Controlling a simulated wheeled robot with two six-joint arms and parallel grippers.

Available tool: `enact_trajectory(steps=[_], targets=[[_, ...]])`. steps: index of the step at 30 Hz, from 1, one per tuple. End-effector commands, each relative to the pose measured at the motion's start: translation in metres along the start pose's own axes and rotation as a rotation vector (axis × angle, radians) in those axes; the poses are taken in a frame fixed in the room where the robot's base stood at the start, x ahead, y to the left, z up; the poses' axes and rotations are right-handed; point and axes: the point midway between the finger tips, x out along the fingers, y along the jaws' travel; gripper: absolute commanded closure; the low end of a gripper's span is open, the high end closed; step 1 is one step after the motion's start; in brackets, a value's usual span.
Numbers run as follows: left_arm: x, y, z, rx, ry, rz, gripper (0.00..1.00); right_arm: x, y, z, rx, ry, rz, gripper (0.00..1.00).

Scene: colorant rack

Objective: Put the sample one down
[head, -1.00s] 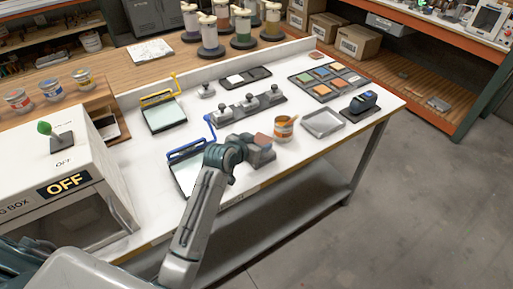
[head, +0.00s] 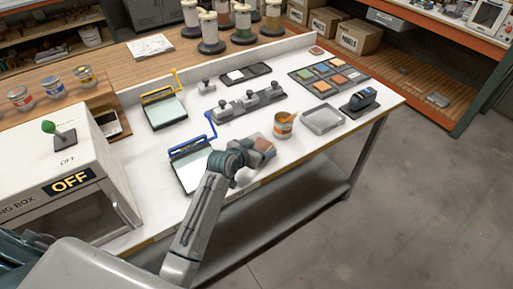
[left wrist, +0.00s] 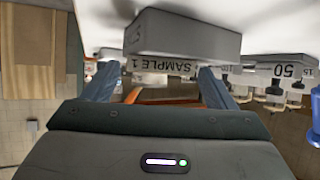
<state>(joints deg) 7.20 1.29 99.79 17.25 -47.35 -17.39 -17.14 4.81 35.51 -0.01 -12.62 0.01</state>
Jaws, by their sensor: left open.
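The sample one, a grey block with a brown-red top face (head: 264,146), is on the white bench near its front edge in the head view, partly behind my left gripper (head: 247,160). In the left wrist view, the grey block (left wrist: 185,35) appears upside down with its label "SAMPLE 1" just beyond my left fingertips (left wrist: 158,84). The two fingers are apart and I see nothing clamped between them. Whether a finger touches the block cannot be told. My right gripper is in neither current view.
An open paint can (head: 283,125) stands close behind the sample, with a grey tray (head: 323,119) to its right. A blue-framed panel (head: 190,172) lies left of my gripper. A grey holder with knobs (head: 250,103) is behind. The bench's front edge (head: 300,160) is close.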

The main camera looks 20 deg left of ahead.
Motion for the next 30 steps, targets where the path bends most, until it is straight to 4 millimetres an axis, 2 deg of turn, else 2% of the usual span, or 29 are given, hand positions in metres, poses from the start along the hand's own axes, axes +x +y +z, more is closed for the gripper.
enact_trajectory(steps=[4,7,21,24,30], targets=[[-0.003,0.000,-0.003,0.001,0.001,-0.001,0.21,-0.001,0.000,0.000,0.000,0.000,0.000,0.50],[-0.012,-0.001,-0.001,0.002,0.000,-0.001,0.21,0.003,-0.001,0.000,0.000,0.000,-0.001,0.50],[-0.099,-0.001,-0.001,0.003,0.001,-0.001,0.21,0.023,-0.010,0.003,0.003,0.000,-0.008,0.50],[-0.111,-0.001,-0.002,0.003,0.001,-0.001,0.21,0.025,-0.010,0.003,0.003,0.000,-0.008,0.50],[-0.121,0.000,-0.002,0.001,-0.001,0.000,0.21,0.026,-0.009,0.003,0.003,0.000,-0.007,0.50]])
